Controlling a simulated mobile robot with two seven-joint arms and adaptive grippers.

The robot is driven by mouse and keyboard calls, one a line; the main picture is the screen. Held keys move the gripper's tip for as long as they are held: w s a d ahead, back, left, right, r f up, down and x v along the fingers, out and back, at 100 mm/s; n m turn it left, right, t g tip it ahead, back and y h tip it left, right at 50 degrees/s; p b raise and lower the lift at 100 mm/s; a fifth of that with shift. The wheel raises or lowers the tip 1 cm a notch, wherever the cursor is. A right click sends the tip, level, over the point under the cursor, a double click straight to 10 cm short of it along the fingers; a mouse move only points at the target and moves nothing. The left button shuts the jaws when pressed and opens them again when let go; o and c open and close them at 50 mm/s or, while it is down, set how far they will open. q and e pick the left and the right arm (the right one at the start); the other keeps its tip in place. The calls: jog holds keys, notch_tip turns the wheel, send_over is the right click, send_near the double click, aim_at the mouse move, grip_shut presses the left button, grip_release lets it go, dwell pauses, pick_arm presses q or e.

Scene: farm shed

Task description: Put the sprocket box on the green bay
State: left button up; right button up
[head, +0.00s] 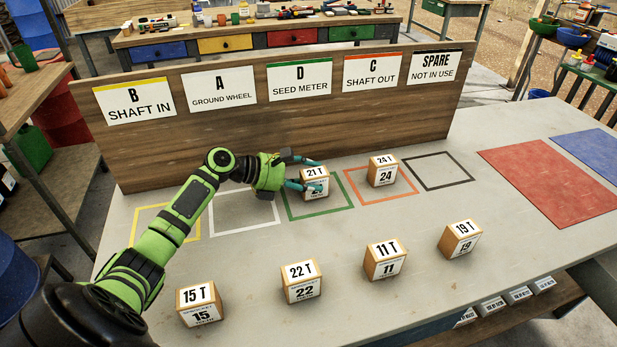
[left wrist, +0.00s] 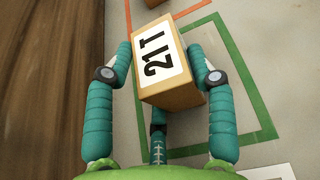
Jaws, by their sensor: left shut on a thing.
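The sprocket box marked 21 T (head: 316,186) is at the green bay (head: 322,213), the green outline below the SEED METER sign. My left gripper (head: 304,175) is around this box from the left, its teal fingers on either side. In the left wrist view the 21 T box (left wrist: 166,62) sits between the fingertips, over or inside the green outline (left wrist: 262,118), turned a little against it. Whether its underside touches the table is hard to tell. My right gripper is not in view.
The 24 T box (head: 383,172) stands in the orange bay (head: 407,199). Boxes 15 T (head: 201,306), 22 T (head: 302,284), 11 T (head: 385,260) and 19 T (head: 460,241) stand along the front. The yellow, white and black bays are empty. A wooden sign board (head: 215,75) stands behind.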

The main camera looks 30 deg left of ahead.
pick_arm(q)
jog(key=o, duration=1)
jog(key=shift+c, duration=0.2)
jog(key=v, duration=1.2)
jog(key=shift+r+b, duration=0.1)
jog(key=shift+b, duration=0.25)
